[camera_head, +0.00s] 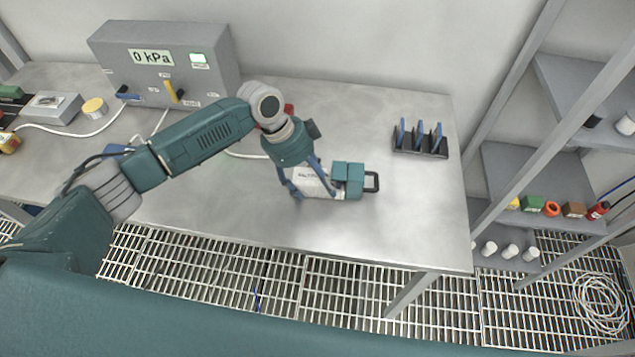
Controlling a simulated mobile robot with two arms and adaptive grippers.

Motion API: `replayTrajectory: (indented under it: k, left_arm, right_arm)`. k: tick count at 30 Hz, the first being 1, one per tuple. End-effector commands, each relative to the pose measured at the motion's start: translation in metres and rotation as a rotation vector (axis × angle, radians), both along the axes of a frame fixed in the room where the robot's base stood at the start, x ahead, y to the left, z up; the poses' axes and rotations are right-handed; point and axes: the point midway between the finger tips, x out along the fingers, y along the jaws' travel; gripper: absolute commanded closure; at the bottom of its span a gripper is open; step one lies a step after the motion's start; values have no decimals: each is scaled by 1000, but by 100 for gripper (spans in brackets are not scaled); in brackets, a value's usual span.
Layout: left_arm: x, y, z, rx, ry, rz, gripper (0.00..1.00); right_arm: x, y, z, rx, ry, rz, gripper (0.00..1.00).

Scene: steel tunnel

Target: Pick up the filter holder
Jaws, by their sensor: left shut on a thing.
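The filter holder, as I take it, has a pale lettered body (312,182), a teal block (350,177) on its right and a dark loop handle at the far right end. It is at the middle of the steel table (390,215) in the head view. My left gripper (307,188) reaches down from above with its blue fingers on either side of the pale body, shut on it. Part of the body is hidden behind the fingers and wrist. I cannot tell whether it touches the table. My right gripper is not in view.
A grey box (215,65) with a "0 kPa" display stands at the back left. A black rack (420,142) with blue upright pieces is at the right. Shelves (500,215) with small items stand beyond the right edge. The table's front right is clear; grating (255,290) lies below.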

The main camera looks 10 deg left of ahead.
Motion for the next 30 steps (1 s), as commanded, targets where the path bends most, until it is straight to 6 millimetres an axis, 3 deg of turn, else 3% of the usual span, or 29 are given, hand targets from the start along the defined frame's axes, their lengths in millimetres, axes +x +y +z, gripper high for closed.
replayTrajectory:
  k: [8, 14, 30]
  left_arm:
    - [0, 1, 4, 3, 0, 1, 64]
    - [1, 0, 29, -1, -5, -1, 64]
    - [1, 0, 171, -1, -5, -1, 64]
  right_arm:
    - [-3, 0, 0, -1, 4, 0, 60]
    - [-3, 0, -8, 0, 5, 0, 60]
    - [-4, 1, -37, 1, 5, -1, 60]
